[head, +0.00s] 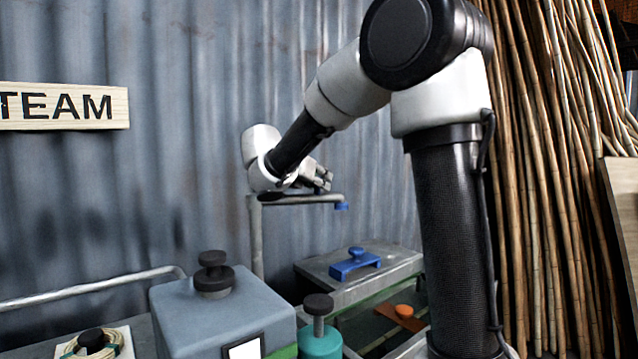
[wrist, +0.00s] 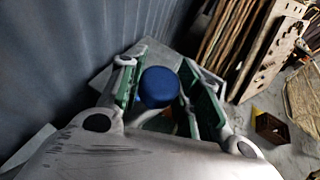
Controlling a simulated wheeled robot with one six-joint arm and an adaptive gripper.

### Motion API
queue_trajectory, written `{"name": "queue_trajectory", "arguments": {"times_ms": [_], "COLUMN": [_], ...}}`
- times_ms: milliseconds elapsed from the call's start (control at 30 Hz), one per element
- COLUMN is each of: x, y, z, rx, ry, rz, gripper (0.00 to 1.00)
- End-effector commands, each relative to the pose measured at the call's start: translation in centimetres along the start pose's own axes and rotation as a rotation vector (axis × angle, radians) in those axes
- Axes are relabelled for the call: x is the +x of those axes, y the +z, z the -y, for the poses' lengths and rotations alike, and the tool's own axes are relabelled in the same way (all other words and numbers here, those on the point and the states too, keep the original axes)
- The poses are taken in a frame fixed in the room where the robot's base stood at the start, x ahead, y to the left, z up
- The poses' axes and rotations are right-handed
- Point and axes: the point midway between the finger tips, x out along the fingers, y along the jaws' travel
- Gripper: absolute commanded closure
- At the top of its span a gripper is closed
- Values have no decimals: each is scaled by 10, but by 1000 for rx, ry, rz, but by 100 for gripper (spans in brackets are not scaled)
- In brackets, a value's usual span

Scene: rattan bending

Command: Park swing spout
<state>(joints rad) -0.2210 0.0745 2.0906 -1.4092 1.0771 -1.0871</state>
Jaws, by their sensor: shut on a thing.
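The swing spout (head: 300,199) is a grey pipe with an upright post and a level arm reaching right. A small blue piece (head: 341,206) shows at the arm's free end. My gripper (head: 324,183) is at that end, just above the level arm in the head view. In the wrist view a round blue knob (wrist: 159,87) sits between the green pads of my gripper (wrist: 157,80), which is shut on it. The exact contact of the pads on the knob is hard to see.
Below the spout is a grey-topped tank (head: 385,268) with a blue handle (head: 355,262). A blue-grey box (head: 222,315) with a black knob and a teal pot (head: 320,343) stand in front. An orange knob (head: 404,311) lies right. A corrugated wall (head: 200,170) is close behind.

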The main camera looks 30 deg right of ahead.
Motion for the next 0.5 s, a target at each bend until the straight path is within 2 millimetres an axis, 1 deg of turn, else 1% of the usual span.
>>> {"name": "queue_trajectory", "arguments": {"times_ms": [33, 200, 500], "x": [6, 19, 33], "y": [2, 8, 13], "z": [-3, -22, -48], "rx": [-14, -68, -134], "ry": [33, 161, 323], "rz": [0, 0, 0], "gripper": [100, 100, 100]}}
